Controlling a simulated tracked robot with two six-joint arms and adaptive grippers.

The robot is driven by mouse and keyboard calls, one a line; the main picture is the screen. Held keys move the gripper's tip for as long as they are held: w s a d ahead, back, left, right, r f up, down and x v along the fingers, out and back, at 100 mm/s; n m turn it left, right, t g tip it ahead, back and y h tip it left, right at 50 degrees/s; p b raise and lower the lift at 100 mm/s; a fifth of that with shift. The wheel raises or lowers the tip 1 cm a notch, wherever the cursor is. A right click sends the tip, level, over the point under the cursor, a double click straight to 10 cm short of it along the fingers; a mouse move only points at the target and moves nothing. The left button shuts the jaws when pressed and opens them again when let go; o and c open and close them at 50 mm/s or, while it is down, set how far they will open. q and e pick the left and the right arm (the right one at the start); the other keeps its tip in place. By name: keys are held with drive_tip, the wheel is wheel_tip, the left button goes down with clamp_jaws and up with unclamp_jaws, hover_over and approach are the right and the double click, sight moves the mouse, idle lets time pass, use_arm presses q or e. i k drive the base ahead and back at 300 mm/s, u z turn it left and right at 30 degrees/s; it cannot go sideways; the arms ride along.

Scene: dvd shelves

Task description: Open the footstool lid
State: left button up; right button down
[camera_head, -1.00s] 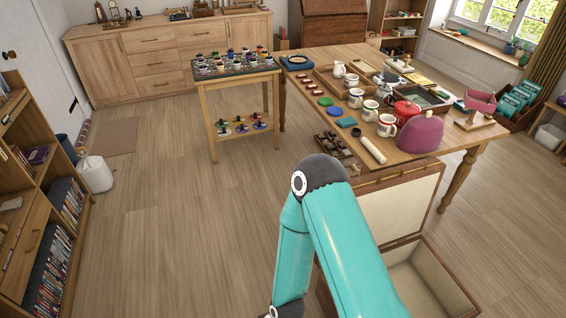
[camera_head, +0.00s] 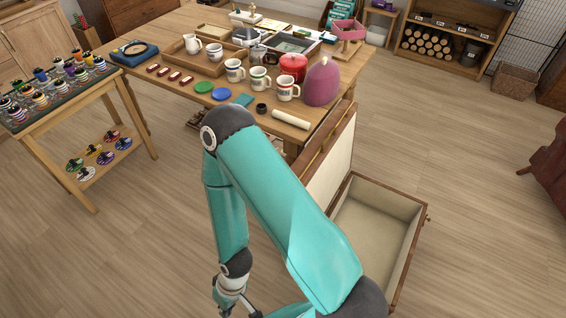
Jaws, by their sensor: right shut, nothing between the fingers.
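The footstool is an open wooden box (camera_head: 410,243) with a pale, empty-looking interior, on the floor at the lower right of centre. Its lid (camera_head: 334,162) stands raised on the box's left side, pale lining facing the opening, close to the table. My teal right arm hides part of the lid and the box's near left side. My right gripper (camera_head: 238,308) is low at the bottom edge, left of the footstool and apart from the lid; its fingers are partly cut off. It is shut and empty. My left gripper is out of view.
A wooden table (camera_head: 185,88) with mugs, a red pot (camera_head: 293,67) and a pink cosy (camera_head: 322,83) stands behind the lid. A small stand (camera_head: 72,128) with paint pots is at left. The floor (camera_head: 480,210) right of the footstool is clear.

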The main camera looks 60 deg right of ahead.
sight(323, 167)
drive_tip(key=z, duration=0.5)
drive_tip(key=i, duration=1)
drive_tip(key=z, duration=0.7)
drive_tip(key=k, duration=0.75)
drive_tip(key=z, duration=0.2)
drive_tip(key=i, duration=0.8)
drive_tip(key=u, duration=0.05)
